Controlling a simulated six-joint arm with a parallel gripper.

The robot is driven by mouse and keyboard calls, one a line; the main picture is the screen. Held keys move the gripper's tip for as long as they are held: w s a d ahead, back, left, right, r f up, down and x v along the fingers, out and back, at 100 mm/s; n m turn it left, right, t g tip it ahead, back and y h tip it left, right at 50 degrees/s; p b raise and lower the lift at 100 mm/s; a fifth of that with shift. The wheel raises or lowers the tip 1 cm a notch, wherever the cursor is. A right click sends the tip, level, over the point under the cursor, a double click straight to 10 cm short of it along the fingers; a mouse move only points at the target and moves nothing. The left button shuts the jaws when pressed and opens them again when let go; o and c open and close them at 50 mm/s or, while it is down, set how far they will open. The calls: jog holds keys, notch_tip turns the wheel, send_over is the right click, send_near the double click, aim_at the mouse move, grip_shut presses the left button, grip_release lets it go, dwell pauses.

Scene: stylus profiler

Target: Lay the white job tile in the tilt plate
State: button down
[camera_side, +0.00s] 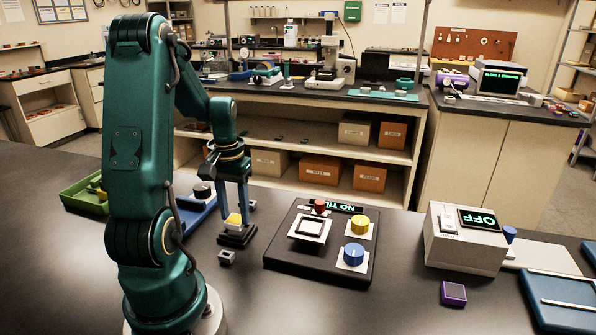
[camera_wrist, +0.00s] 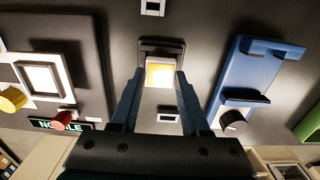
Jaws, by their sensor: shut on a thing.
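The job tile (camera_side: 234,219) shows as a small white and yellow block; it also shows in the wrist view (camera_wrist: 160,73). My gripper (camera_side: 235,212) is shut on it, a finger on each side (camera_wrist: 154,80). The tile is at a dark stepped stand (camera_side: 237,237); I cannot tell whether it still touches the stand. The tilt plate (camera_side: 310,227) is a pale square with a dark frame on a black base to the right of my gripper, and it looks empty. In the wrist view the tilt plate (camera_wrist: 42,77) is at the left.
A blue holder (camera_wrist: 250,75) is beside the stand. A grey box (camera_side: 464,245) reads OFF.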

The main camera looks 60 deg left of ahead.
aim_at(235, 220)
jog(key=shift+r, duration=2.15)
jog(key=shift+d+r+n, duration=0.1)
jog(key=shift+n, duration=0.4)
jog(key=shift+w+r+n, duration=0.2)
jog(key=shift+r+n, duration=0.05)
jog(key=shift+n, duration=0.05)
jog(key=w+d+r+m, duration=0.1)
jog(key=w+d+r, duration=0.2)
jog(key=w+d, duration=0.6)
jog(key=w, duration=0.3)
jog(key=shift+w+d+r+m, duration=0.15)
jog(key=shift+d+r+m, duration=0.15)
jog(key=shift+d, duration=0.1)
jog(key=shift+f, duration=0.1)
jog(key=shift+f, duration=2.45)
